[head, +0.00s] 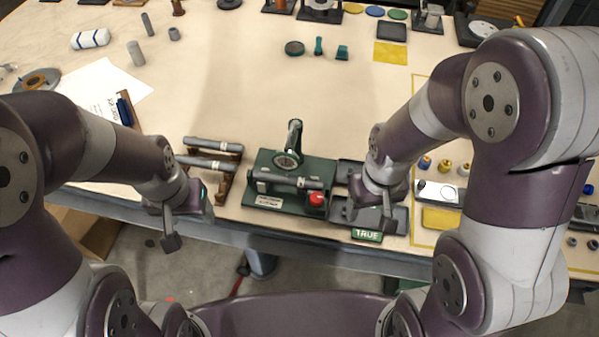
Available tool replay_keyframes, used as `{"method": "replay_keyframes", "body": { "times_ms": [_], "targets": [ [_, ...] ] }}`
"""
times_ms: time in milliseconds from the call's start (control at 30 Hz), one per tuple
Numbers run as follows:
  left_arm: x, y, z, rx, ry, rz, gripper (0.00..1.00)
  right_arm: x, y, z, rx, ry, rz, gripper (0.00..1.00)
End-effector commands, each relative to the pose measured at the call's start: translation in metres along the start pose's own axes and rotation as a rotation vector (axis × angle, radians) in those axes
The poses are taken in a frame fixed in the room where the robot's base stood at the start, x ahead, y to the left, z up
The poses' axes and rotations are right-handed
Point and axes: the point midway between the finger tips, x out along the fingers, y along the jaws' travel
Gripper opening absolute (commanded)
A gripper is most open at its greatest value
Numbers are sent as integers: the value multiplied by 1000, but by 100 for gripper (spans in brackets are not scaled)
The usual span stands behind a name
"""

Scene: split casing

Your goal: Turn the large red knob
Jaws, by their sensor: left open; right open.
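The large red knob (317,198) sits at the front right of a dark green device (262,188) near the table's front edge. A grey cylinder lies across the device, and a dial gauge (287,161) stands upright behind it. My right gripper (386,222) is open, to the right of the knob and apart from it, over dark trays. My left gripper (172,238) is open and empty, left of the device at the table's front edge. The knob is in plain view.
Grey cylinders (214,145) lie on a brown rack left of the device. A dark tray (348,212) and a green "TRUE" block (367,235) are right of it. A clipboard (124,108) lies at left. The table's middle behind the device is mostly clear.

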Motion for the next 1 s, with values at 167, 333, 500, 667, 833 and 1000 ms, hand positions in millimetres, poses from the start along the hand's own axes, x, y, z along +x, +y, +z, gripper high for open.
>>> {"method": "replay_keyframes", "body": {
  "times_ms": [167,333,500,667,833,1000],
  "targets": [
    [-32,0,-4,0,0,0,65,30,-40,-72,-95,-70,4,65],
    [-34,0,-4,0,0,0,65,60,-64,-126,-97,-49,5,65],
    [-36,0,-4,0,0,0,65,62,-66,-145,-64,-24,3,65],
    [-48,0,-6,0,0,0,65,96,-66,-144,-63,-25,3,65],
    [-60,0,-7,0,0,0,65,141,-66,-143,-63,-22,2,65],
    [-64,0,-8,0,0,0,65,169,-66,-144,-63,-19,2,65]
  ]
}}
